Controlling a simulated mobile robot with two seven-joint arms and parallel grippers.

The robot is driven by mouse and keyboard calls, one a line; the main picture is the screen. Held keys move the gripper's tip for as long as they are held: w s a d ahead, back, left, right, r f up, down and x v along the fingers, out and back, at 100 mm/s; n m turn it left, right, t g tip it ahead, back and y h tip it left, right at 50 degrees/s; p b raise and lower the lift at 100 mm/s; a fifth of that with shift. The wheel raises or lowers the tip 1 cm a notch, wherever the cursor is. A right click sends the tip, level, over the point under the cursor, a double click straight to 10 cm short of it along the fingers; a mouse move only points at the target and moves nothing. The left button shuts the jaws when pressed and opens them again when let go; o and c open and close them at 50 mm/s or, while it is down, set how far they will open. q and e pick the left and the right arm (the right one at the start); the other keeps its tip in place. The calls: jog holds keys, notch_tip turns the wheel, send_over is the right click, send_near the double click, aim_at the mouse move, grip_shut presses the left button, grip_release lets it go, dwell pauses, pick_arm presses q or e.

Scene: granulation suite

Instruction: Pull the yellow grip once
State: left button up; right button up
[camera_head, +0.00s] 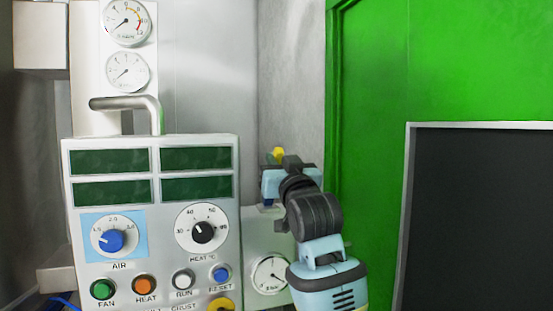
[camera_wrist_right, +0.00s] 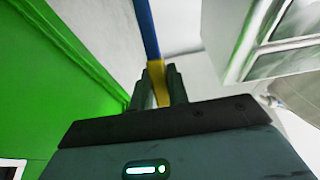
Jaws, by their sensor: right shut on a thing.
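The yellow grip (camera_wrist_right: 158,84) is between the two dark fingers of my right gripper (camera_wrist_right: 160,71) in the right wrist view, and the fingers are shut on it. A blue strip or rod (camera_wrist_right: 147,28) runs on from the yellow part toward the top of that view. In the head view, a small yellow end of the grip (camera_head: 278,153) shows just past my right gripper (camera_head: 282,161), beside the control panel. My arm hides most of the grip there. My left gripper is in neither view.
A control panel (camera_head: 150,216) with dials, displays and coloured buttons stands left of my right arm. A small gauge (camera_head: 269,275) sits low beside it. A metal pipe handle (camera_head: 125,103) is above the panel. A green door (camera_head: 460,60) and a dark framed board (camera_head: 480,215) are at right.

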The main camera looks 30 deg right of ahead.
jog(key=shift+s+a+f, duration=0.2)
jog(key=shift+s+f, duration=0.55)
jog(key=shift+s+a+f, duration=0.2)
jog(key=shift+s+f, duration=0.65)
jog(key=shift+f, duration=0.2)
